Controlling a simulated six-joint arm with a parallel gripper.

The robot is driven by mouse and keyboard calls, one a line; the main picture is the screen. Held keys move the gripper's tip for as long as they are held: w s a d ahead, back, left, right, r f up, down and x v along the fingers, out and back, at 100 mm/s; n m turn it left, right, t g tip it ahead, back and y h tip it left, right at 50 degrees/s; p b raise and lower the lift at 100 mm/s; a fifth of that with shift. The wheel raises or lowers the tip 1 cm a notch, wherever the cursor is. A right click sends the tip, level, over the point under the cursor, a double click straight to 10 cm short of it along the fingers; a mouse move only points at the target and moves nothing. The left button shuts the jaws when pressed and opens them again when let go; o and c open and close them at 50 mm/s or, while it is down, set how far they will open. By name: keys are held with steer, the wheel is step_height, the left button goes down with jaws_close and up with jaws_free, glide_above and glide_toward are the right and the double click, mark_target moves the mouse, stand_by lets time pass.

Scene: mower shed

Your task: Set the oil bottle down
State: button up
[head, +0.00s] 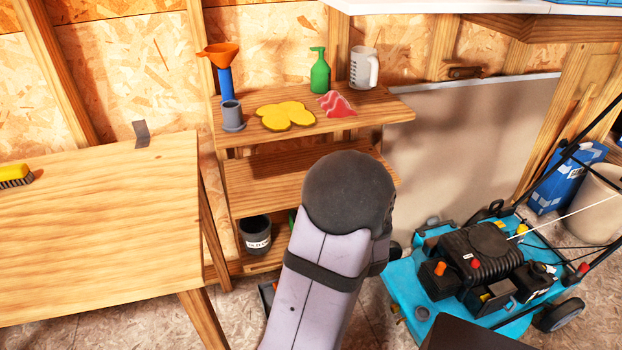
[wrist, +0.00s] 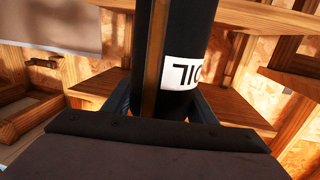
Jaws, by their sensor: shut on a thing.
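The oil bottle (wrist: 185,25) is black, with a white label whose lettering reads upside down in the wrist view. It stretches from the top edge down between the fingers. My gripper (wrist: 160,108) is shut on it, one finger on each side. The wooden shelving behind it shows bare boards in the wrist view. In the head view my arm hides both gripper and bottle, so I cannot tell there what is under the bottle. The shelf unit (head: 375,112) stands at the middle, its second board (head: 265,172) showing no items on its visible part.
The top board holds an orange funnel (head: 218,53) on a blue item, a yellow cloth (head: 285,115), a red cloth (head: 337,104), a green pump bottle (head: 320,75) and a jug (head: 364,68). A dark pot (head: 254,235) stands low. A workbench (head: 100,230) and mower (head: 480,260) flank the shelves.

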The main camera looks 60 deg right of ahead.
steer(key=x, duration=1.4)
steer(key=shift+d+r, duration=0.15)
steer(key=shift+r, duration=0.35)
steer(key=shift+w, duration=0.15)
steer(key=shift+w+d+f, duration=0.35)
steer(key=shift+w+d, duration=0.15)
steer(key=shift+d, duration=0.25)
steer(key=shift+w+d+f, duration=0.4)
steer(key=shift+w+d, duration=0.15)
steer(key=shift+d, duration=0.2)
steer(key=shift+f+b, duration=0.2)
steer(key=shift+b, duration=0.15)
steer(key=o, duration=1.3)
steer(key=shift+o, duration=0.2)
steer(key=shift+r, duration=0.1)
